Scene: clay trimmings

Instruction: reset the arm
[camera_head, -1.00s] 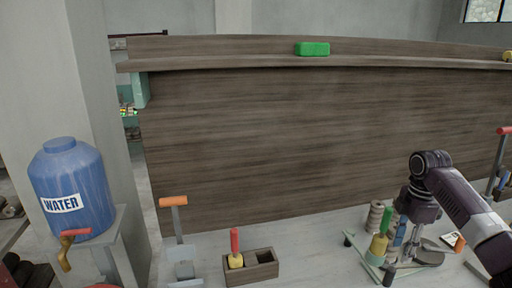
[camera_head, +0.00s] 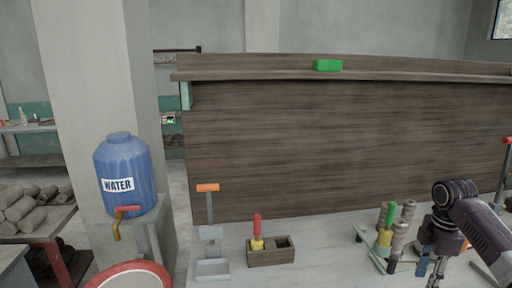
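My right arm comes in from the right edge, bent at a dark joint. My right gripper (camera_head: 436,272) hangs pointing down over the right part of the worktable (camera_head: 335,262). Its fingers are small and partly cut off by the bottom edge, so I cannot tell whether they are open or shut. It is just right of a stand holding a green-handled tool (camera_head: 389,217) with a yellow collar. My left gripper is out of view.
A wooden block box (camera_head: 272,257) holds a red-handled tool (camera_head: 257,228). Left of it stands an orange-handled tool (camera_head: 208,200). Grey-brown rolls (camera_head: 402,232) stand near my gripper. A blue water barrel (camera_head: 124,172) is at left. A green block (camera_head: 327,65) lies on the back ledge.

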